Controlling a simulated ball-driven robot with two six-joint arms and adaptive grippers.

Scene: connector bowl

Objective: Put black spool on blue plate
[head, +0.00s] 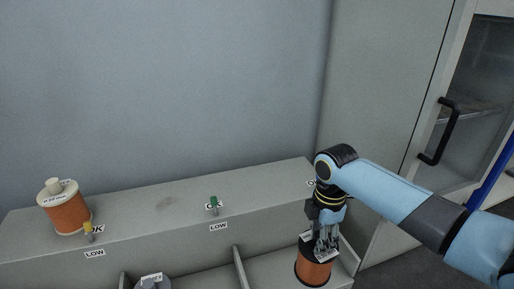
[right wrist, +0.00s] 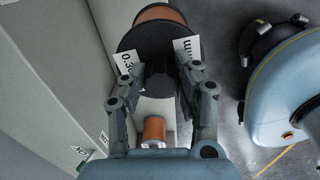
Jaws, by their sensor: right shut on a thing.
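The black spool (head: 313,270) has a copper-orange winding, a black top flange and white labels. It is at the right end of the grey shelf unit in the head view. It also shows in the right wrist view (right wrist: 148,38), at the ends of the fingers. My right gripper (head: 323,243) comes down on it from above and is shut on its top part; the fingers also show in the right wrist view (right wrist: 160,82). I cannot tell whether the spool touches the surface below. No blue plate shows. My left gripper is not in view.
A cream spool with copper winding (head: 66,214) stands on the shelf top at left. Yellow (head: 88,229) and green (head: 213,203) pegs stand by labels. A divider (head: 239,268) separates lower compartments; a grey labelled thing (head: 153,283) sits in one. A cabinet (head: 385,90) stands at right.

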